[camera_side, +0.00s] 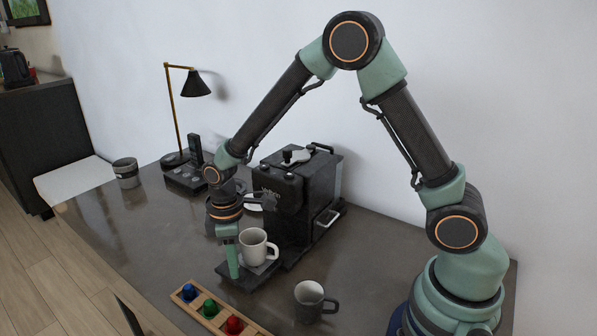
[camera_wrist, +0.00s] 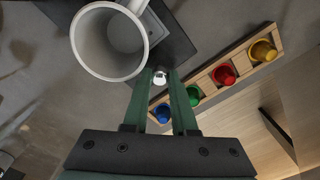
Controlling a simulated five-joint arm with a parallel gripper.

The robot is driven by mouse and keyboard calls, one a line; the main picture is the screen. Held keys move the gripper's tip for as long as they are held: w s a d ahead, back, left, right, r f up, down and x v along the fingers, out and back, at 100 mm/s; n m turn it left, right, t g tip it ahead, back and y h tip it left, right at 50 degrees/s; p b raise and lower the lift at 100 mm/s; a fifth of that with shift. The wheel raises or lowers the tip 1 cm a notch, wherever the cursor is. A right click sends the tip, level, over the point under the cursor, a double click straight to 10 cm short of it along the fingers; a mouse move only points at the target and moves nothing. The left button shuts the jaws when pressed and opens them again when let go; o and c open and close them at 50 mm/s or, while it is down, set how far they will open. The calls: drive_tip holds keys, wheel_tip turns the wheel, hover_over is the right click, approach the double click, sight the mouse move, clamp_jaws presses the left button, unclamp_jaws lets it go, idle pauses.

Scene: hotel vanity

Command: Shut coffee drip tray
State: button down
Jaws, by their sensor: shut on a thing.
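The coffee machine (camera_side: 298,190) is a black box near the wall. Its dark drip tray (camera_side: 256,279) sticks out at the front, low over the counter, and also shows in the wrist view (camera_wrist: 176,42). A white mug (camera_side: 253,247) stands upright on the tray; its open, empty mouth shows in the wrist view (camera_wrist: 108,42). My gripper (camera_side: 233,272) points down at the tray's front edge, beside the mug. In the wrist view its green fingers are closed around a small silver knob (camera_wrist: 160,78) at the tray's edge.
A wooden holder (camera_side: 262,332) with coloured capsules lies close in front of the tray. A dark grey mug (camera_side: 310,302) stands to the right. A lamp (camera_side: 178,115), a phone (camera_side: 190,172) and a dark jar (camera_side: 127,172) stand farther left. The counter's left front is clear.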

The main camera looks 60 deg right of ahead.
sight(245, 267)
drive_tip(key=d, duration=0.3)
drive_tip(key=c, duration=0.7)
unclamp_jaws()
drive_tip(key=shift+r, duration=0.1)
wheel_tip(245, 267, up, 12)
